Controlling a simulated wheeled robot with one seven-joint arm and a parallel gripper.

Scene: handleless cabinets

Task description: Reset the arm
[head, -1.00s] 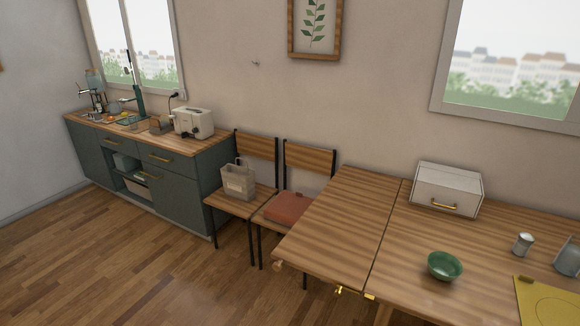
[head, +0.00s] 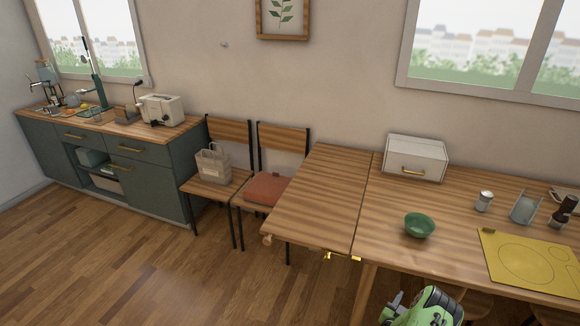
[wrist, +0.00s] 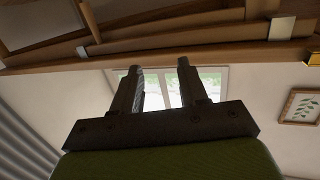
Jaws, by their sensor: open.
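My gripper shows in the wrist view (wrist: 160,88), with its two dark fingers apart and nothing between them. Behind the fingers are a window and the wall, with a wooden underside across the top of that view. In the head view, a green part of my arm (head: 428,306) shows at the bottom edge, below the front edge of the wooden table (head: 318,190). The fingers are not clear in the head view.
On the table are a green bowl (head: 419,225), a white box with a gold handle (head: 416,158), a shaker (head: 484,201) and a yellow hob plate (head: 530,262). Two chairs (head: 228,133) stand left of it, then a green cabinet (head: 150,170). The floor at front left is clear.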

